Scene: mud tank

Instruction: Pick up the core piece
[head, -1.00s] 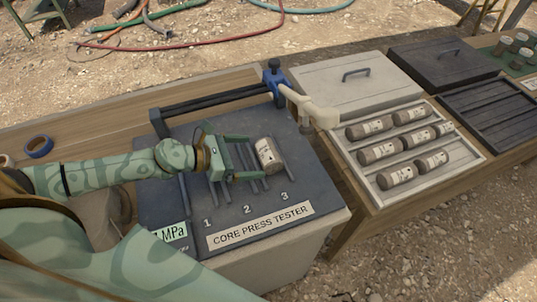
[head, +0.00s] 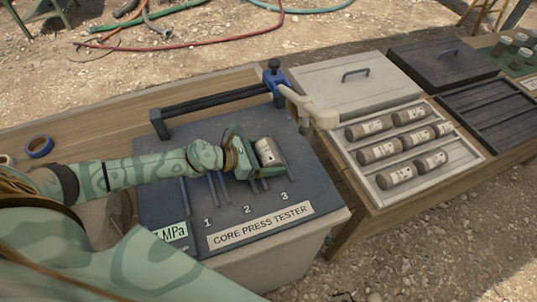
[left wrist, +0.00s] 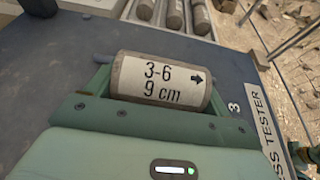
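The core piece (head: 267,152), a grey-brown cylinder with a white label, lies on the dark top of the core press tester near slot 3. In the left wrist view its label (left wrist: 161,82) reads "3-6, 9 cm" with an arrow pointing right. My left gripper (head: 265,157) is at the core, with one green finger beside each end. The fingers look open around it, with narrow gaps at the ends; contact is not clear.
The tester carries a sign (head: 261,226) and a black bar frame (head: 218,98) behind the gripper. A blue clamp with a pale arm (head: 309,106) stands behind the core. A tray (head: 440,178) with several cores lies to the right, beside a lidded box (head: 350,88).

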